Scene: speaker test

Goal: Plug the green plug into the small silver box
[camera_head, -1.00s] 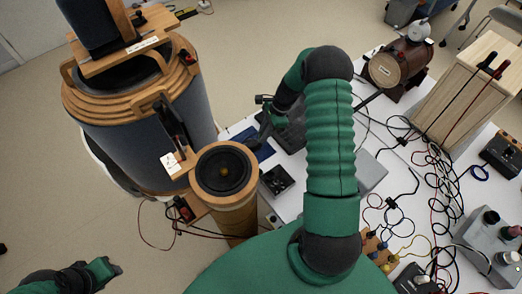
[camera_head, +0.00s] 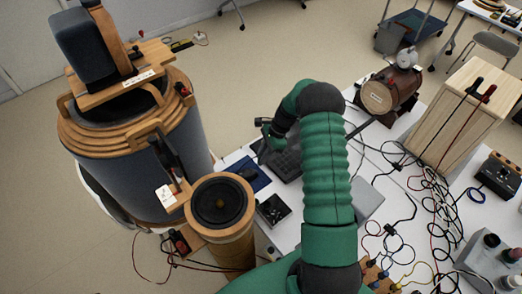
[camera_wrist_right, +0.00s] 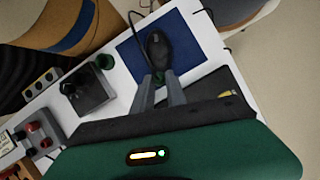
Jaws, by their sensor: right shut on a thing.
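My right gripper (camera_wrist_right: 160,93) is shut on a small green piece (camera_wrist_right: 158,77), which looks like the green plug, between its fingertips. They are over the blue mat (camera_wrist_right: 190,45), close to the black mouse (camera_wrist_right: 157,48). In the head view my right gripper (camera_head: 264,142) is small and partly hidden by its wrist. A small box with a dark top (camera_wrist_right: 90,97) stands left of the gripper; it also shows in the head view (camera_head: 273,209). A small grey box with red knobs (camera_wrist_right: 35,135) is farther left. I cannot tell which is the silver box. My left gripper is out of view.
A green cylinder (camera_wrist_right: 105,62) is beside the dark-topped box. Tangled cables (camera_head: 430,200) and a wooden crate (camera_head: 465,110) occupy the right.

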